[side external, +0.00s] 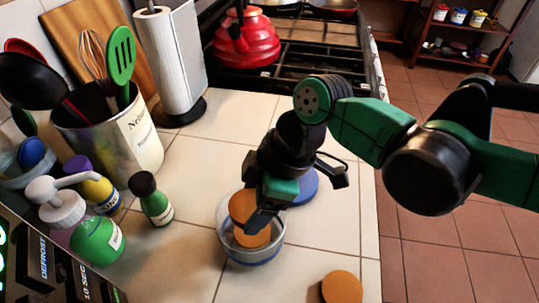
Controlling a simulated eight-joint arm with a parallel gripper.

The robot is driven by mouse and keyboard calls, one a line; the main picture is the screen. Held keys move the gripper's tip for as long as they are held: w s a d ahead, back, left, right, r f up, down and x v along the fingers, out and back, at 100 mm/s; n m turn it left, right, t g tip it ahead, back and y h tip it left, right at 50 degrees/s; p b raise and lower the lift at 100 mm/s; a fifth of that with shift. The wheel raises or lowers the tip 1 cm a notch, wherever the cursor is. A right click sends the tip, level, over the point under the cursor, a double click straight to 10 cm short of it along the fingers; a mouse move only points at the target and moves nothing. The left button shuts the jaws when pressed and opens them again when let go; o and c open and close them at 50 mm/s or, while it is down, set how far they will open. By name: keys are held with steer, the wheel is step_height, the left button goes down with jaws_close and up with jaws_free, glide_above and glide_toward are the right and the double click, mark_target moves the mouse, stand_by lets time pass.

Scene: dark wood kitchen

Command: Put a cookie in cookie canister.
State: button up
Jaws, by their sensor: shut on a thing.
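A clear round canister (252,259) with a bluish base stands open on the tiled counter. My gripper (257,218) points down over its mouth and is shut on an orange-brown cookie (242,204), at the rim of the canister. Another orange-brown round shape (254,238) shows lower, within the canister's outline; the finger partly covers both. A loose cookie (342,287) lies flat on the counter at the lower right. A blue round lid (304,190) lies behind the canister, partly hidden by my gripper.
A small green bottle (151,199) stands left of the canister. A green soap pump (97,240), a utensil pot (113,143) and a paper towel roll (166,62) stand farther left. A red kettle (246,42) sits on the stove behind. The counter's right edge is near the loose cookie.

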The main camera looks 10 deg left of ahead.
steer(key=o, duration=1.2)
steer(key=shift+o, duration=0.2)
steer(key=shift+v, duration=2.8)
